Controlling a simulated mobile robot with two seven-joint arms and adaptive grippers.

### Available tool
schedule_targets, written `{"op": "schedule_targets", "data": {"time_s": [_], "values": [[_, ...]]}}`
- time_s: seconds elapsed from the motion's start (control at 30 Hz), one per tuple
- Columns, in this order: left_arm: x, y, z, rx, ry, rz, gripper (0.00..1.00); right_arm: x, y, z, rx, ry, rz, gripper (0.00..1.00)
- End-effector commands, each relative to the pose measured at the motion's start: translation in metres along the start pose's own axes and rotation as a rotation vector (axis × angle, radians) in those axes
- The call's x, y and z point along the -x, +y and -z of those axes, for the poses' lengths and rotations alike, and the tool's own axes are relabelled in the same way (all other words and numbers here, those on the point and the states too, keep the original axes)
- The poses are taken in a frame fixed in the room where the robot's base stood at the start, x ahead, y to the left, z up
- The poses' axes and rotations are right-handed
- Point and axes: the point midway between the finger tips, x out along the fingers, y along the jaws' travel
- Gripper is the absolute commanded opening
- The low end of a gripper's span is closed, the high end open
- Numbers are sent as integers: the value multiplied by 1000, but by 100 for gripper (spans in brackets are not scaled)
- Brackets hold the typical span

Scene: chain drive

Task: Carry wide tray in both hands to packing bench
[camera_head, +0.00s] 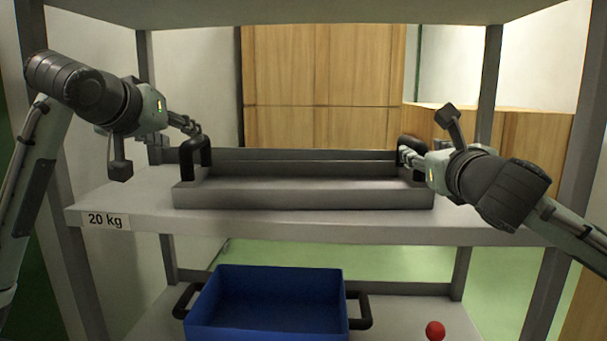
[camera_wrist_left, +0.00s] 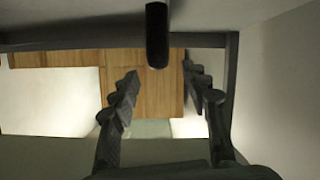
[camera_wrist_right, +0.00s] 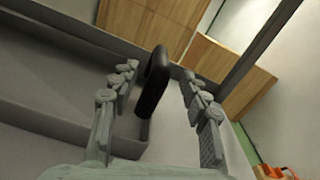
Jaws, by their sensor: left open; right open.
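The wide grey tray (camera_head: 302,196) sits on the middle shelf, with a black handle at each end. My left gripper (camera_head: 196,130) is open at the tray's left handle (camera_head: 196,158). In the left wrist view that handle (camera_wrist_left: 157,35) shows beyond and between the open fingers (camera_wrist_left: 160,85). My right gripper (camera_head: 406,152) is open at the right handle (camera_head: 412,143). In the right wrist view the handle (camera_wrist_right: 153,82) stands between the spread fingers (camera_wrist_right: 160,75), and I cannot tell whether they touch it. The packing bench cannot be made out for certain.
The shelf (camera_head: 300,230) carries a "20 kg" label (camera_head: 105,221). A blue bin (camera_head: 267,302) with black handles and a red ball-like thing (camera_head: 435,330) are lower down. Shelf posts (camera_head: 487,90) stand close to both arms, and another shelf board (camera_head: 300,12) is overhead.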

Motion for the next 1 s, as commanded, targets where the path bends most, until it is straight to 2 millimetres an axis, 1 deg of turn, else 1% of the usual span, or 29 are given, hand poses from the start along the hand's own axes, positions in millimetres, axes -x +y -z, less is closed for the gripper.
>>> {"op": "schedule_targets", "data": {"time_s": [0.2,0.33,0.7,0.83,1.0], "values": [[0,0,0,0,-1,0,46,0,0,0,-2,0,0,46],[-8,0,-1,1,-3,0,46,-8,0,0,-3,0,0,46],[-62,0,0,1,-2,0,46,-62,0,0,-4,1,0,46],[-73,0,0,0,-1,0,46,-73,0,0,-4,0,0,46],[-79,0,0,0,0,0,46,-78,0,0,-3,0,0,46]]}}
